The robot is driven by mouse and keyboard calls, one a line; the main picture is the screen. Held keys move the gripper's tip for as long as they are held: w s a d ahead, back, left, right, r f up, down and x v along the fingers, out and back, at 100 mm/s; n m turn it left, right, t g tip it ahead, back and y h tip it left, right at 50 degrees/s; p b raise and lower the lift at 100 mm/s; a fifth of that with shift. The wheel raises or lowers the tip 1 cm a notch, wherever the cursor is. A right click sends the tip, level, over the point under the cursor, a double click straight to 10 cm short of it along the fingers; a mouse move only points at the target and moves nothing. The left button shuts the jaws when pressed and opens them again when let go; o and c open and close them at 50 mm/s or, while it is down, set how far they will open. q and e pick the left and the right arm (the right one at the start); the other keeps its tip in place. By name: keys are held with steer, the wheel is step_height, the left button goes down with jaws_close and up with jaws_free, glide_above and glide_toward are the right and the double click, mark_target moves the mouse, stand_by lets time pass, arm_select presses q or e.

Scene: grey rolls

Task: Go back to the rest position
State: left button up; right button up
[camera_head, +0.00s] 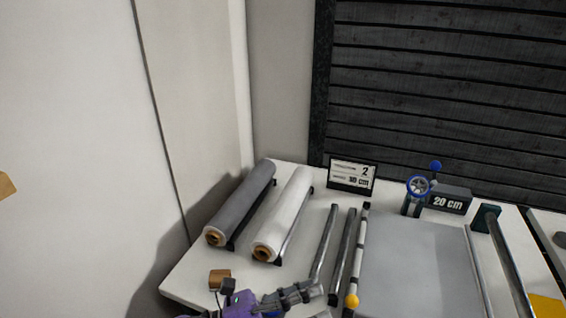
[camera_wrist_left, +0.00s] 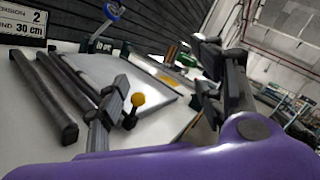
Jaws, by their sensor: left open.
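My left gripper (camera_head: 302,297) comes in at the bottom of the head view, with a purple body and dark jointed fingers. It is over the front part of the white table (camera_head: 195,272). In the left wrist view its fingers (camera_wrist_left: 162,68) stand wide apart with nothing held between them. A grey roll (camera_head: 241,204) and a white roll (camera_head: 284,213) lie side by side on dark holders, on the table's left part. Both show brown cores at their near ends. They are beyond the gripper and apart from it. My right gripper is in neither view.
Metal bars (camera_head: 326,243) and a striped bar with a yellow knob (camera_head: 352,301) lie right of the rolls, close to the gripper. A grey plate (camera_head: 420,265), a blue handwheel (camera_head: 418,186) and a sign (camera_head: 352,176) stand further right and back. Walls close the left.

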arm_select(q)
steer(key=s+a+f+n+t+y+p, duration=0.1)
steer(key=a+f+n+t+y, duration=0.55)
steer(key=n, duration=0.75)
steer(key=s+a+f+n+t+y+p, duration=0.1)
steer(key=a+f+n+t+y, duration=0.2)
steer(key=a+f+n+y, duration=0.85)
steer(key=s+a+f+n+g, duration=0.3)
steer(key=s+f+n, duration=0.1)
steer(key=s+n, duration=0.4)
steer(key=s+a+f+n+g, duration=0.3)
steer(key=s+f+n, duration=0.1)
steer(key=s+n, duration=0.5)
steer(key=shift+s+y+p, duration=0.3)
steer(key=shift+s+p, duration=0.05)
steer(key=shift+s, duration=0.25)
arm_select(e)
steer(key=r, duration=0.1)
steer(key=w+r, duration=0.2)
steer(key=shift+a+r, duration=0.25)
arm_select(q)
steer(key=shift+f, duration=0.1)
